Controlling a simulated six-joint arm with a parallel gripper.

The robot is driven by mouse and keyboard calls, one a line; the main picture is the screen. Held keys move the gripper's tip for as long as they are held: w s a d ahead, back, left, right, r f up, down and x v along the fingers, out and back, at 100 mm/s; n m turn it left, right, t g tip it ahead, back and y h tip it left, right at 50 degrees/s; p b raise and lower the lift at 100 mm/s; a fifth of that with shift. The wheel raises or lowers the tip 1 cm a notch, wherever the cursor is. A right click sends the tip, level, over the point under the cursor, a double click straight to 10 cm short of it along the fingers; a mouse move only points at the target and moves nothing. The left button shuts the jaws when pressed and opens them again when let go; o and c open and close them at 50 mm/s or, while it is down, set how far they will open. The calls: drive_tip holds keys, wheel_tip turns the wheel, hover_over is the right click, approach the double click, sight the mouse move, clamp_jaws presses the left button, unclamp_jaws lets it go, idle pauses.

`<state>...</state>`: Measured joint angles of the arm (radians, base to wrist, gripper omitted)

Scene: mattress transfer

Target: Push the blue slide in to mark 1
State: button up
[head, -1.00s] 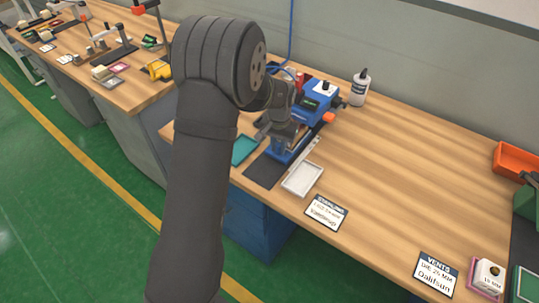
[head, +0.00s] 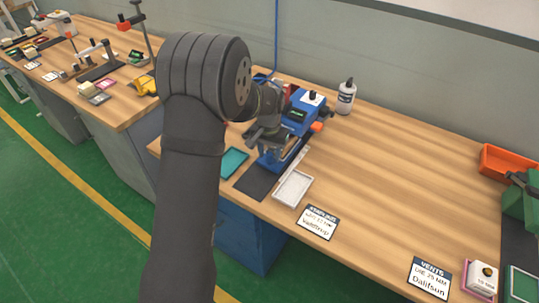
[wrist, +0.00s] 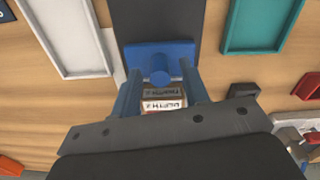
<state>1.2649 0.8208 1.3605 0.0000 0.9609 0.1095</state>
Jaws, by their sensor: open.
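The blue slide (wrist: 160,56) shows in the wrist view as a flat blue plate with a round knob facing me. My gripper (head: 266,136) is open, over the front of the device.
A dark mat (head: 255,181) lies before the device, between a teal tray (head: 234,161) and a white tray (head: 293,188). A white bottle (head: 346,97) stands behind right. A printed card (head: 318,222) lies at the front. The bench to the right is largely clear.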

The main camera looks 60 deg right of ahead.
wheel_tip(320, 180, up, 16)
idle(0.3)
idle(0.5)
wheel_tip(320, 180, down, 17)
drive_tip(key=shift+a+f, duration=0.15)
idle(0.5)
